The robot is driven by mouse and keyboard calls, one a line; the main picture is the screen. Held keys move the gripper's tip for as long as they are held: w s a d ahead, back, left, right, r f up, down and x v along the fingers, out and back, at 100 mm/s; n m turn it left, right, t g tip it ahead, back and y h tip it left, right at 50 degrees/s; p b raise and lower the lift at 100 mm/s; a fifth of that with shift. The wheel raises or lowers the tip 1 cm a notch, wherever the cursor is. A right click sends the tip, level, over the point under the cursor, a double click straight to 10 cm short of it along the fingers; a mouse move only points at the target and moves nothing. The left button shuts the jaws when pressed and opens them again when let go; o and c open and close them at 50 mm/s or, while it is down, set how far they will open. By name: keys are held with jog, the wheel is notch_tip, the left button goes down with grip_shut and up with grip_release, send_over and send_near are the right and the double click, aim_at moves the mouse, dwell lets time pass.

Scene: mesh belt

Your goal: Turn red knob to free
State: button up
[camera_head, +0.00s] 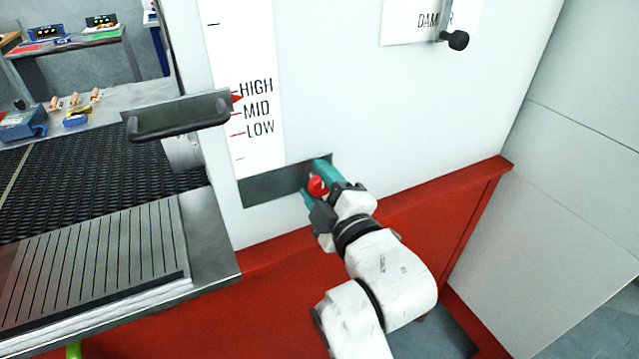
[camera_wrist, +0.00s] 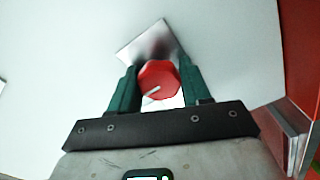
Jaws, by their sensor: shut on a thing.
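The red knob (camera_head: 318,186) sits on a dark grey plate (camera_head: 270,187) low on the white panel. My gripper (camera_head: 319,182) is shut on it, with one teal finger on each side. In the wrist view the red knob (camera_wrist: 158,80) lies between the two green fingers of my gripper (camera_wrist: 158,85). A pale pointer line shows on the knob's face, slanting towards lower left. Any marking for "free" beside the knob cannot be seen; my fingers cover part of the plate.
Above is a white scale (camera_head: 250,110) reading HIGH, MID and LOW, with a red pointer near HIGH. A black handle (camera_head: 180,115) juts out at left over the dark mesh belt (camera_head: 100,190). A damper lever (camera_head: 457,40) is at upper right. A red ledge (camera_head: 420,205) runs below the panel.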

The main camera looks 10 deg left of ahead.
jog(key=o, duration=1)
jog(key=shift+s+a, duration=0.1)
jog(key=shift+a, duration=0.05)
jog(key=shift+s+d, duration=0.3)
jog(key=shift+s, duration=0.1)
jog(key=b+v, duration=0.1)
jog(key=v, duration=0.9)
jog(key=shift+b, duration=0.3)
jog(key=shift+w, duration=0.1)
